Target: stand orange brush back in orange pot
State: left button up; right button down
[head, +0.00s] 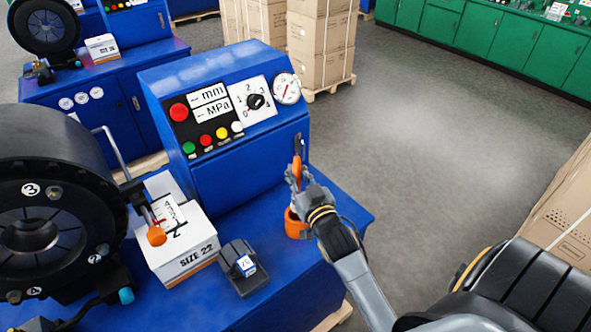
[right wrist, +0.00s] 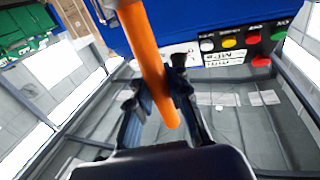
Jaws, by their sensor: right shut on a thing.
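The orange brush (head: 297,171) is held in my right gripper (head: 301,180) above the blue bench's right end. In the right wrist view its orange handle (right wrist: 150,62) runs between the fingers of my right gripper (right wrist: 156,88), with a grey part at the top edge of the picture. The orange pot (head: 294,224) stands on the bench just below the gripper, partly hidden by the gripper and wrist. I cannot tell whether the brush's lower end is inside the pot or above it. My left gripper is not in view.
A blue control cabinet (head: 228,172) with buttons and a gauge stands behind the pot. A white SIZE 22 box (head: 178,250) and a dark block (head: 243,267) sit to the left on the bench (head: 300,270). A big black crimper head (head: 60,185) fills the far left.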

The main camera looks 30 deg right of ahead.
jog(key=shift+f, duration=0.4)
dwell(0.7)
jog(key=shift+p, duration=0.5)
dwell(0.7)
jog(key=shift+f+b, duration=2.9)
jog(key=shift+f, duration=1.1)
jog(key=c, duration=1.2)
grip_release()
